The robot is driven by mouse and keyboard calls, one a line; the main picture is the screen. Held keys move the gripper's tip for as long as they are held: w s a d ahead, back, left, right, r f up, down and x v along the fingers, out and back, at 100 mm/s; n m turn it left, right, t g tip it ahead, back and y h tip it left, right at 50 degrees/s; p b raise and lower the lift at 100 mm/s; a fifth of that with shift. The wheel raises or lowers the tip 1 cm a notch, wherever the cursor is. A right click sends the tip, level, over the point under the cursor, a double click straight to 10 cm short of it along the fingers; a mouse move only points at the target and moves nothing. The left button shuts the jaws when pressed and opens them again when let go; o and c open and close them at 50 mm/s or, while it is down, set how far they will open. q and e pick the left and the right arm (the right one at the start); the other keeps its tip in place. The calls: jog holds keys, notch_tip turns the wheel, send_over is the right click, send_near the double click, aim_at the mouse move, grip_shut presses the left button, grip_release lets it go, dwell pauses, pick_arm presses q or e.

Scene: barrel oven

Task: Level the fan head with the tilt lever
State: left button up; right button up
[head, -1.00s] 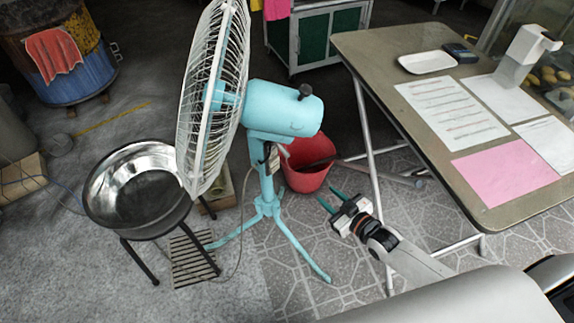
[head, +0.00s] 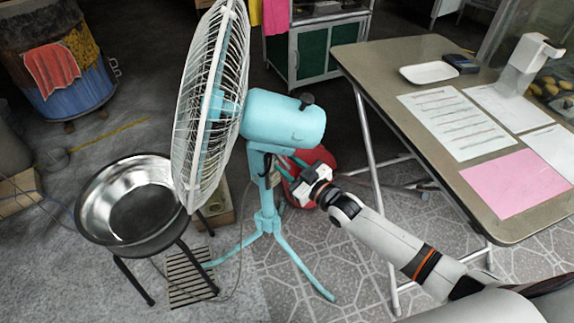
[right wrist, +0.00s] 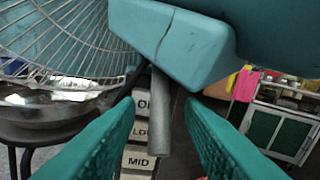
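The light-blue fan (head: 285,119) stands on its tripod, its white cage facing left. In the right wrist view its head (right wrist: 175,45) fills the top. A grey lever (right wrist: 160,118), which looks like the tilt lever, hangs down below the head. My right gripper (head: 291,168) is just under the fan head, beside the upper pole. In the right wrist view its green fingers (right wrist: 160,103) are open, one on each side of the lever, with visible gaps. The lever cannot be made out clearly in the head view. My left gripper is not in view.
Speed labels (right wrist: 139,160) show on the pole behind the lever. A steel bowl (head: 133,204) on a dark stand is left of the fan. A red bucket (head: 322,158) is behind my right gripper. A folding table (head: 365,58) with papers stands to the right.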

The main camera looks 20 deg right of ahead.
jog(key=shift+w+a, duration=0.2)
jog(key=shift+w, duration=0.05)
grip_shut()
jog(key=shift+r, duration=0.15)
